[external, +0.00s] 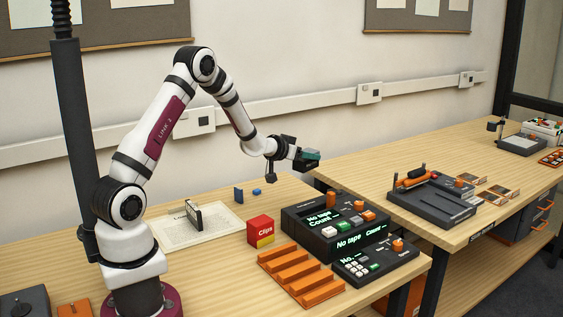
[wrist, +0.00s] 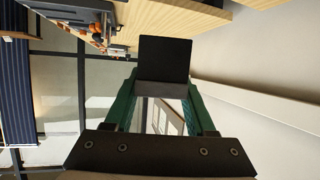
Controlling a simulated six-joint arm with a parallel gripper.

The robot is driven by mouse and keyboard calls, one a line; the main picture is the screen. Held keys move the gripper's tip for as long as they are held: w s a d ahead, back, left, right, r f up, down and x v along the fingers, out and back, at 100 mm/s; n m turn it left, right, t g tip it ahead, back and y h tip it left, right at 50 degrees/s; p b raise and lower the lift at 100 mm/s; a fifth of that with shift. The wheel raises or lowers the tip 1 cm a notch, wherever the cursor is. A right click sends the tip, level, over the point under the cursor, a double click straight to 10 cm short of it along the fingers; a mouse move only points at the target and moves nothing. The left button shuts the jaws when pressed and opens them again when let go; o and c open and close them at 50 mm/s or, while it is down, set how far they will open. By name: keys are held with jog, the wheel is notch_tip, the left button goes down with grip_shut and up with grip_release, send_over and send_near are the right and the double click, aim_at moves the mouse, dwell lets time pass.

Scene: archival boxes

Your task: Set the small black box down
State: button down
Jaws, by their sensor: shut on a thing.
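My gripper (external: 304,155) is held up in the air above the gap between the near table and the table to the right. In the wrist view its green fingers (wrist: 161,92) are shut on the small black box (wrist: 165,58). The box shows a flat dark face and a greyer lower edge, and sticks out past the fingertips. In the external view the box is small and hard to tell from the dark gripper parts. It touches no table surface in these views.
The near table holds a white board (external: 180,234) with an upright dark piece, a red Clips box (external: 260,230), an orange rack (external: 300,277) and black consoles (external: 335,229). The right table holds a dark grey device (external: 432,203). Bare wood (external: 345,171) shows at its left end.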

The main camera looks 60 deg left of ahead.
jog(key=s+d+m+g+h, duration=0.1)
jog(key=s+d+m+h, duration=0.25)
jog(key=d, duration=0.45)
jog(key=s+d+r+m+g+h, duration=0.1)
jog(key=s+d+m+h, duration=0.3)
jog(key=d, duration=0.4)
jog(key=s+d+m+g+h, duration=0.15)
jog(key=d+m+h, duration=0.3)
jog(key=d, duration=0.45)
jog(key=s+d+m+g+h, duration=0.4)
jog(key=s+d, duration=0.3)
jog(key=s, duration=0.3)
jog(key=shift+g, duration=0.25)
jog(key=f, duration=1.3)
jog(key=shift+s+a+f, duration=0.1)
jog(key=shift+s, duration=0.15)
jog(key=shift+f, duration=0.2)
jog(key=shift+c, duration=1.2)
grip_release()
